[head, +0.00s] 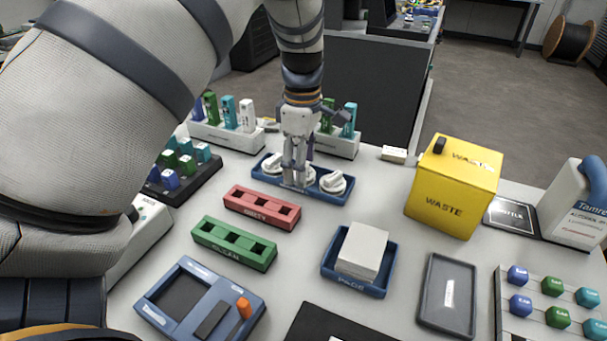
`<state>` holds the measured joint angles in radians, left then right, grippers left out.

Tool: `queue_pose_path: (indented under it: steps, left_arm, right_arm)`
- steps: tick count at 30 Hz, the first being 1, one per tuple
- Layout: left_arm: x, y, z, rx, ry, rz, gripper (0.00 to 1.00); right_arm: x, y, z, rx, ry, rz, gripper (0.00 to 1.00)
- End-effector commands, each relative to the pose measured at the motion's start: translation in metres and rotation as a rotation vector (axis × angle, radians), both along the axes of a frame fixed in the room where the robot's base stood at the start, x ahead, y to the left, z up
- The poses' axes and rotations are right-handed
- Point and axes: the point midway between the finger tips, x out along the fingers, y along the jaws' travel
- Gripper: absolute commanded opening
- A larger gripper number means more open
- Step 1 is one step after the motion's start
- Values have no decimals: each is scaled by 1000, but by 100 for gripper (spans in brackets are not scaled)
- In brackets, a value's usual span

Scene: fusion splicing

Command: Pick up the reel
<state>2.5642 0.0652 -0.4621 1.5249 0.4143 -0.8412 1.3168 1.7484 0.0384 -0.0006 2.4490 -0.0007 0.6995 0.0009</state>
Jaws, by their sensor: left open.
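Several white reels sit in a row in a blue tray (316,196) near the back middle of the table. My right gripper is out of view.
A red block (262,207) and green block (235,243) with square slots lie in front of the tray. A blue tray of white pads (363,250), a grey tray (447,292) and a yellow waste box (455,185) are to the right. White racks (225,137) stand behind.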

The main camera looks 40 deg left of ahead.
Motion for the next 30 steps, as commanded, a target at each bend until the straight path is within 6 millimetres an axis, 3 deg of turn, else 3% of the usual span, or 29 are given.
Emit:
queue_pose_path:
  steps: [6, 8, 12, 23, 26, 30]
  left_arm:
    - [0, 0, -1, 0, -3, 0, 62]
    - [0, 0, -1, 0, -3, 0, 50]
    - [1, 0, -1, 0, -3, 0, 19]
    - [1, 0, 2, 1, -4, 0, 18]
    - [1, 0, 12, 1, -6, -1, 18]
    - [-5, -5, 46, 0, -11, -1, 18]
  right_arm:
    - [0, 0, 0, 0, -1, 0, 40]
    - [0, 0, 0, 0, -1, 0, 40]
    - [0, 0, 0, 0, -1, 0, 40]
    - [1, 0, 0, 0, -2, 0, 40]
    - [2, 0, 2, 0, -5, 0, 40]
    - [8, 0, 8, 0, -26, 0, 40]
